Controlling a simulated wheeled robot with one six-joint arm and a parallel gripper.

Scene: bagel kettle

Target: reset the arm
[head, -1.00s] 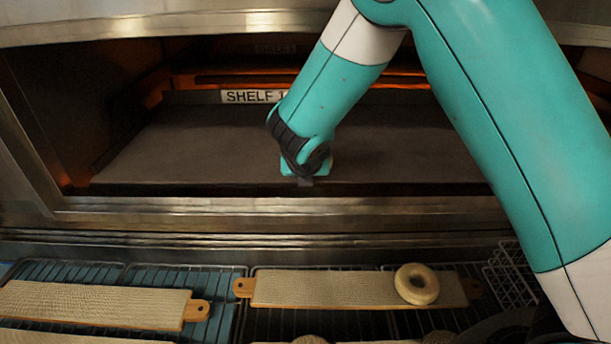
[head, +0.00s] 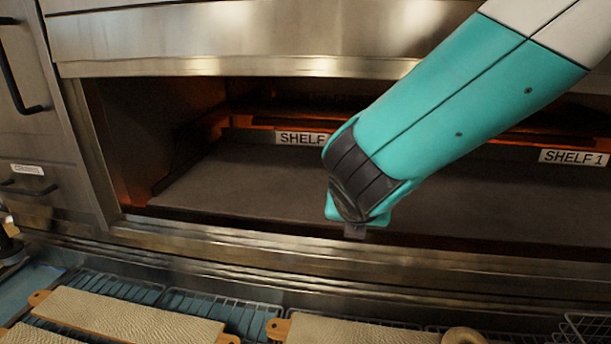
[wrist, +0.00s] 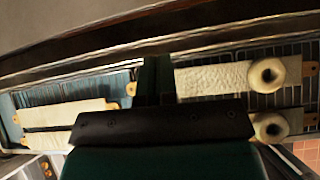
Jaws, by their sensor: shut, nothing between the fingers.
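My teal arm comes in from the upper right in the head view. My gripper (head: 355,231) is at the arm's end, in front of the oven opening and above its front sill. It is shut and holds nothing; its fingers are mostly hidden behind the wrist housing. In the wrist view my gripper (wrist: 153,80) points over the racks and covers part of the boards.
The open oven has a dark shelf (head: 255,185) with a label (head: 302,138). Below are wire racks with cloth-covered boards (head: 125,318). A bagel (head: 463,337) sits on the right board, and a second bagel (wrist: 270,127) shows in the wrist view. A metal hood overhangs the opening.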

